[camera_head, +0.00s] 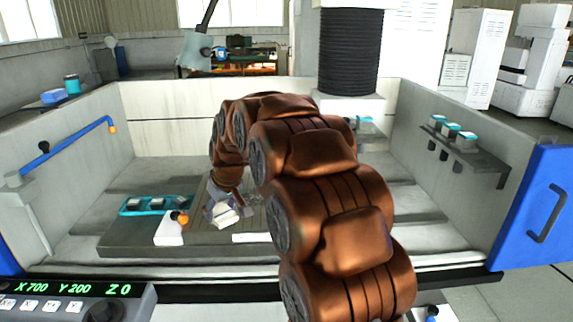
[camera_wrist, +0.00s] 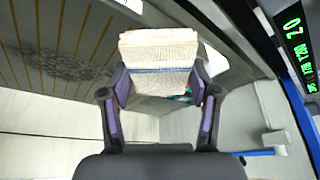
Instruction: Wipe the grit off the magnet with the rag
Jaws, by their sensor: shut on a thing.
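My gripper (camera_wrist: 160,86) is shut on the rag (camera_wrist: 159,50), a folded cream cloth with a blue stripe, pinched between its two fingers. In the head view, my gripper (camera_head: 226,201) and the rag (camera_head: 222,215) are low over the work table, left of my arm. The magnet (camera_wrist: 105,25) appears to be the grey plate with brass stripes. Dark grit (camera_wrist: 60,66) is scattered across it, left of the rag. The striped magnet also shows in the head view (camera_head: 256,217), partly hidden by my arm. I cannot tell whether the rag touches it.
A teal tray (camera_head: 130,211) with small blocks lies left of the gripper. A white block with an orange knob (camera_head: 169,229) stands just in front of it. Tank walls enclose the table; a blue pipe (camera_head: 72,142) runs along the left wall, and a shelf (camera_head: 470,155) projects on the right.

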